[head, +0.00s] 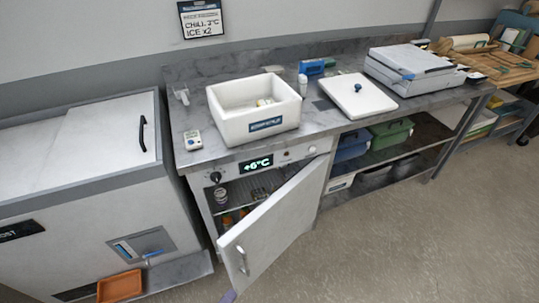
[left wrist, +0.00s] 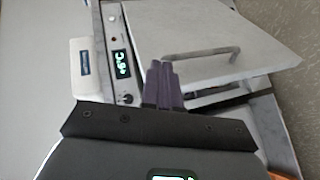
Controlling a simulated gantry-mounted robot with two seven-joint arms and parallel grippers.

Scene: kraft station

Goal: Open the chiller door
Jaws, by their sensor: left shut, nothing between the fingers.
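The chiller door (head: 275,230) is a pale grey panel under the counter. It stands swung well open, with a gap on its left showing the lit shelves (head: 243,192) inside. Its bar handle (head: 242,260) is near the free edge. The display (head: 255,165) above reads +6°C. My left gripper (head: 229,296) shows only as a purple tip at the bottom edge, just below the door's lower free corner. In the left wrist view its purple fingers (left wrist: 161,84) are together and empty, with the door (left wrist: 215,35) and handle (left wrist: 203,53) beyond them. My right gripper is not in view.
A chest freezer (head: 85,190) stands left of the chiller, with an orange tray (head: 120,286) low in front. A white foam box (head: 230,122) and a white lid (head: 345,105) sit on the counter. The floor (head: 420,240) at right is clear.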

